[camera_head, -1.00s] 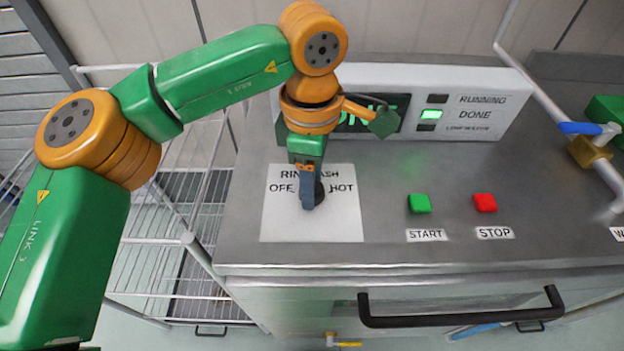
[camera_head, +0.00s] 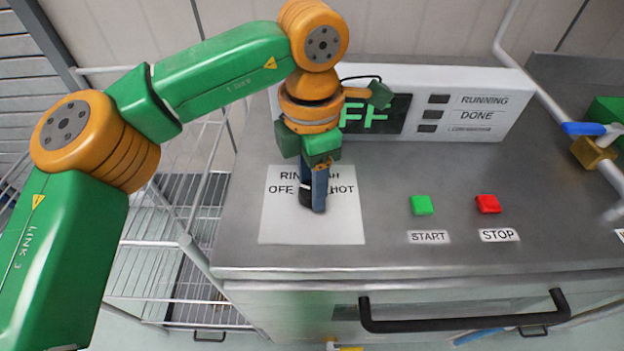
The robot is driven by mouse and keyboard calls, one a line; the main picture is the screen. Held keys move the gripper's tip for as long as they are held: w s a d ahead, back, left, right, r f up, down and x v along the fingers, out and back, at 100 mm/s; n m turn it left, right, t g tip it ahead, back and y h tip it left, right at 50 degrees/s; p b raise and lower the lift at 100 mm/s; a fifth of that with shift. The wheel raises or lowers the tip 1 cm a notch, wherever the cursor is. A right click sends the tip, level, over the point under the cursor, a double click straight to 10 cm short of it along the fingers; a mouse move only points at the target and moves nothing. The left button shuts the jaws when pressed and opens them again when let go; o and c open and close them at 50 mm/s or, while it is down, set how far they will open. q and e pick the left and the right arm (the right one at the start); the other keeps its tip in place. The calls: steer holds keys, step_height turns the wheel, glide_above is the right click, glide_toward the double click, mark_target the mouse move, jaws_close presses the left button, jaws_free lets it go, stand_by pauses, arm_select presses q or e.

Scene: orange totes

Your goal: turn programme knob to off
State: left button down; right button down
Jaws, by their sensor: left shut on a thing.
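The programme knob (camera_head: 305,190) is dark and sits on a white label plate (camera_head: 285,228) on top of the steel machine. The plate carries the words OFF and HOT and a partly hidden RINSE-type word. My left gripper (camera_head: 318,208) points down over the knob and is shut on it; its blue-grey fingers hide much of the knob. The display (camera_head: 376,114) behind my wrist shows green letters ending in "FF", its left part hidden. The RUNNING, DONE and third lamps beside it are all dark. My right gripper is not in view.
A green START button (camera_head: 422,205) and a red STOP button (camera_head: 487,204) sit right of the plate. A black door handle (camera_head: 463,318) runs along the front. A wire rack (camera_head: 170,262) stands at the left, and a pipe with a blue-handled valve (camera_head: 583,128) at the right.

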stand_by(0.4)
arm_select(q)
steer(key=shift+c, duration=1.5)
jaws_free()
step_height(320, 180, up, 7)
steer(key=shift+r+p, duration=0.1)
steer(key=shift+p, duration=0.5)
